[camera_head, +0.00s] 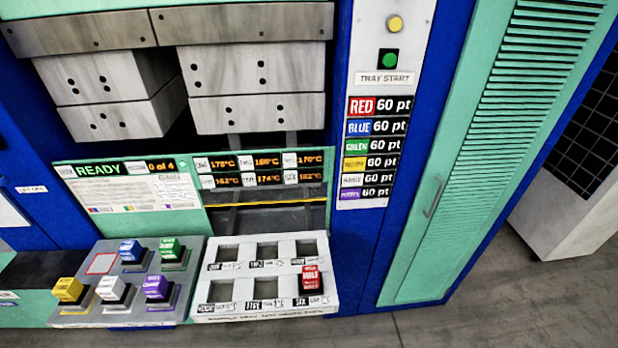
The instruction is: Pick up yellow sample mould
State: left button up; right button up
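The yellow sample mould (68,290) is a small block in the front left spot of the grey sample holder (100,245). A white mould (112,290) and a purple mould (158,288) stand to its right in the same row. A blue mould (131,250) and a green mould (170,249) stand in the row behind. The back left spot, outlined in red, is empty. Neither of my grippers is in view.
A white tray (212,289) with several square slots lies right of the holder. A red mould (311,279) sits in its front right slot; the others look empty. The press (258,72) rises behind. A green louvred cabinet door (440,190) with a handle is at right.

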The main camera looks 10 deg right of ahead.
aim_at(72, 294)
jog(key=u, duration=1.55)
